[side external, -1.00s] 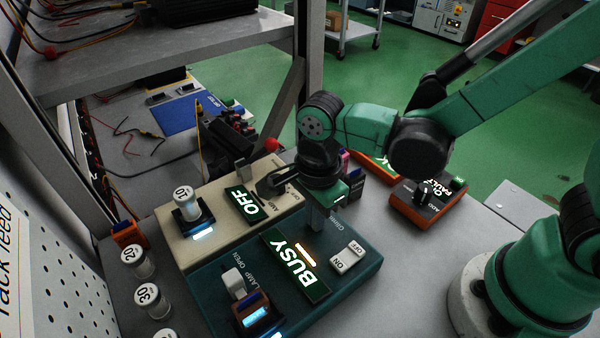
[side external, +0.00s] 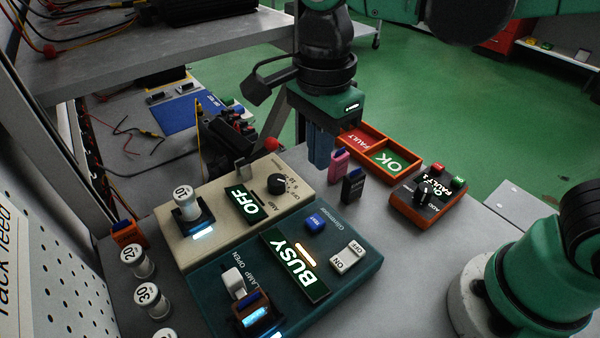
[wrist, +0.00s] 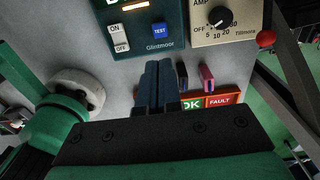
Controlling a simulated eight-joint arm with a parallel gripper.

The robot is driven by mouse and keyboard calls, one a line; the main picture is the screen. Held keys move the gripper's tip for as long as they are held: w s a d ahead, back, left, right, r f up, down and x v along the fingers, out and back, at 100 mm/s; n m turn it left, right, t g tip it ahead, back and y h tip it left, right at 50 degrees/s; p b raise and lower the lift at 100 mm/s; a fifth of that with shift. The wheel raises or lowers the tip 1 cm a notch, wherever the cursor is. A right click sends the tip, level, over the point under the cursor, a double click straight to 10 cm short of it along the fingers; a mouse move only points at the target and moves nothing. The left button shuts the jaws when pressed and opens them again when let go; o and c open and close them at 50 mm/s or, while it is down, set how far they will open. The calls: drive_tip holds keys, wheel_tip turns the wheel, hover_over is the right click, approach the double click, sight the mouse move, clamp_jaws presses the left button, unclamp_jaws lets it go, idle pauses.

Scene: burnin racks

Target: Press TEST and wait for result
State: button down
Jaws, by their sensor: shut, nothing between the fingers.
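The teal test unit (side external: 215,285) lies on the bench, with a lit display (side external: 296,265) that reads BUSY and a glowing orange bar. Its blue TEST button (side external: 315,222) is uncovered; it also shows in the wrist view (wrist: 160,31). A white ON/OFF rocker (side external: 347,257) sits beside the button. My gripper (side external: 319,165) is shut and empty, raised behind the unit, apart from the button. In the wrist view its closed fingers (wrist: 157,85) point toward the unit's edge.
A cream unit (side external: 290,196) with a dial and an OFF display stands behind the teal one. Pink (side external: 339,163) and black (side external: 352,186) pieces stand near an orange OK/FAULT tray (side external: 412,157). An orange box (side external: 428,201) with a knob is at right. White-capped cylinders (side external: 146,295) stand at left.

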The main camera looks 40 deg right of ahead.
drive_tip(key=shift+r, duration=0.9)
drive_tip(key=d+f+n+t, duration=0.4)
drive_tip(key=d+n+t, duration=0.3)
drive_tip(key=d+n, duration=0.5)
drive_tip(key=n, duration=0.6)
drive_tip(key=shift+w+d, duration=0.25)
drive_tip(key=shift+w, duration=0.1)
